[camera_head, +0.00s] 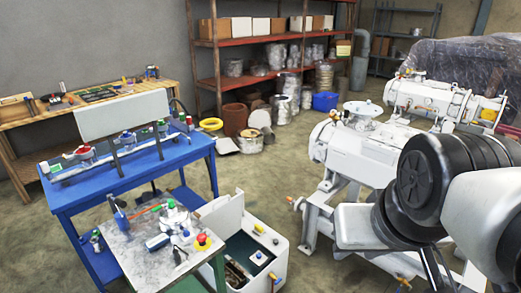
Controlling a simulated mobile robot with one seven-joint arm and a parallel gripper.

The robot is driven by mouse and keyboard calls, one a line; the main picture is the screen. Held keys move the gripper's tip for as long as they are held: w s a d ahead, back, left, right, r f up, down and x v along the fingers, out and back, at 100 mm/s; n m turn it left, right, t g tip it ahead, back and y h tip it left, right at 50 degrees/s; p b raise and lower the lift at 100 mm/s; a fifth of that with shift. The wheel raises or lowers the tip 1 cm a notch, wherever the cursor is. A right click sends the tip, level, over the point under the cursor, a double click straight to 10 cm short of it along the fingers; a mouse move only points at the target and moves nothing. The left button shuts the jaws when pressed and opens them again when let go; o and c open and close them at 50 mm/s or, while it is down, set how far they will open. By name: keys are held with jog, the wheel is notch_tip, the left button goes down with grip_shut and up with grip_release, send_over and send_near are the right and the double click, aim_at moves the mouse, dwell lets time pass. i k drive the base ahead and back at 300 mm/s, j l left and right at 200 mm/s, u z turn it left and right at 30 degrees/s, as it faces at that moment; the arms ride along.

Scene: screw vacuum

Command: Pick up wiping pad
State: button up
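A small blue and white block (157,241), which may be the wiping pad, lies flat on the small grey-topped table (140,262) at the lower left. It is too small to identify surely. My arm comes in from the right edge, over the white pump machinery and well to the right of that table. Dark slender parts at its lower end, perhaps my gripper (436,270), point down near the bottom edge. Their tips are cut off or unclear, so I cannot tell open from shut. Nothing held is visible.
Bare floor lies between bin and pumps.

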aim_at(258, 230)
jog(key=i+l+u, duration=1.3)
jog(key=l, duration=0.2)
jog(key=l+u, duration=0.3)
jog(key=l, duration=0.15)
jog(key=i, duration=0.05)
